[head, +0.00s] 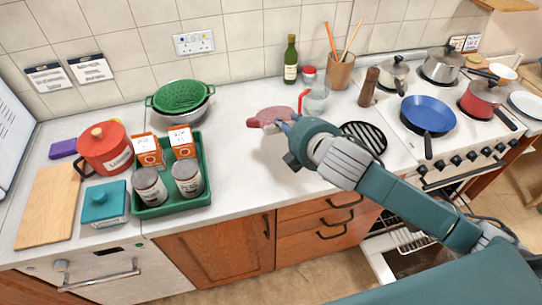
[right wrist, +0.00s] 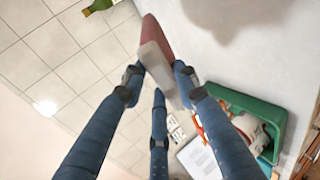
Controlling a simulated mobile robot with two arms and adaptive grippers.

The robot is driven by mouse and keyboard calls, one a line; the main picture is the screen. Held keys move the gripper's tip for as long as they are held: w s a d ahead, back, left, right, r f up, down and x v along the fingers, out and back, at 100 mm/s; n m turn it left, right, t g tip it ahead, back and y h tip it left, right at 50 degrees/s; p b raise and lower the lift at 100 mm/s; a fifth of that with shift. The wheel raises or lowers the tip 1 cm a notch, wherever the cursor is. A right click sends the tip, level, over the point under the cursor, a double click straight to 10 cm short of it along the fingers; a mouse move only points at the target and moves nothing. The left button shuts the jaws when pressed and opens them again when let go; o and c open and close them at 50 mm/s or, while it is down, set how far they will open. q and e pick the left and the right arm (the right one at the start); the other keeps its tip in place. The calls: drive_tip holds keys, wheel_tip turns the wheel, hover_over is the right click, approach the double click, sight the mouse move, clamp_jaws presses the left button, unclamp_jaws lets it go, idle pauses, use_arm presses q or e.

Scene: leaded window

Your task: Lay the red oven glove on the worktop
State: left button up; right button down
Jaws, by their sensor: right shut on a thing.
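The red oven glove (head: 268,117), with a pale grey part, is above the middle of the white worktop (head: 238,165) in the head view. My right gripper (head: 283,127) reaches in from the right and is shut on the glove's near end. In the right wrist view the glove (right wrist: 152,35) sticks out beyond the closed fingers (right wrist: 163,85). A shadow lies on the worktop apart from it there, so it seems held clear of the surface. The gripper hides part of the glove. My left gripper is in neither view.
A green tray (head: 203,200) with tins and cartons stands left of the glove, with a green colander (head: 181,95) behind it. A glass jug (head: 316,98) and a black striped trivet (head: 363,138) are to the right. Worktop between tray and gripper is bare.

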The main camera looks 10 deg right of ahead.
wheel_tip(320, 180, down, 9)
drive_tip(key=b, duration=0.7)
drive_tip(key=shift+w+a+r, duration=0.2)
drive_tip(key=shift+w+a, duration=0.1)
drive_tip(key=shift+a, duration=0.05)
drive_tip(key=c, duration=1.5)
unclamp_jaws()
drive_tip(key=p+v, duration=0.4)
drive_tip(key=v, duration=0.4)
